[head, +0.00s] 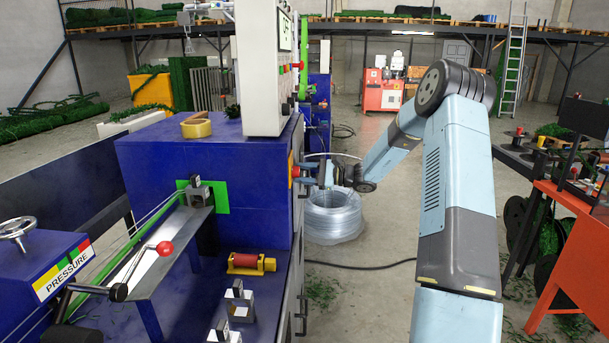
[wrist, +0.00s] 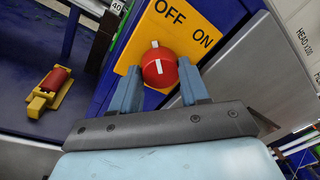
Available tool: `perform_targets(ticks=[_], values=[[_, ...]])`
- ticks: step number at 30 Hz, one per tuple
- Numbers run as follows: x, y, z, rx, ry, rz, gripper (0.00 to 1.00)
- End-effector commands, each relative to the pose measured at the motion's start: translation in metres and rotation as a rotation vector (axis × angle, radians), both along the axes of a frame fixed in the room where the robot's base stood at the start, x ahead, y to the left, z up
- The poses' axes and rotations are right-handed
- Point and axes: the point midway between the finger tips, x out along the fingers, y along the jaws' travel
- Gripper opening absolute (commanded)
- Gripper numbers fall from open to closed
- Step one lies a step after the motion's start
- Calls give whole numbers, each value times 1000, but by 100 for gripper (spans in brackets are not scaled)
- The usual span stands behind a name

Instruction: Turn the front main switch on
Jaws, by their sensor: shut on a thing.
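The main switch is a round red knob (wrist: 160,68) with white marks, on a yellow plate (wrist: 185,25) lettered OFF and ON in the wrist view. The white marks run up the knob, nearer to OFF than to ON. My gripper (wrist: 160,85) is shut on the knob, one blue-grey finger on each side. In the head view my gripper (head: 309,172) reaches from the right to the side of the blue machine (head: 200,160), where the red and yellow switch (head: 295,170) shows edge-on.
A tall grey control cabinet (head: 262,70) stands above the switch. A red spool in a yellow holder (head: 250,263) lies on the machine's lower shelf. A wire coil (head: 335,218) stands on the floor beyond my gripper. An orange bench (head: 575,215) is at right; the floor between is mostly clear.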

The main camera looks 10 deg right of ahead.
Motion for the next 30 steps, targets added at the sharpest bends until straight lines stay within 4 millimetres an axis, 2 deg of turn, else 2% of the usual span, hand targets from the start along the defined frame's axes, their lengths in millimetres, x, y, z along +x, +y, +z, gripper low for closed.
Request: perform_targets(ticks=[1,5,6,17,30], values=[[-1,0,-1,-1,1,1,27],[-1,0,-1,0,2,1,15],[-1,-4,-1,0,2,0,15],[-1,1,-2,22,78,3,14],[-1,2,-1,134,424,4,14]])
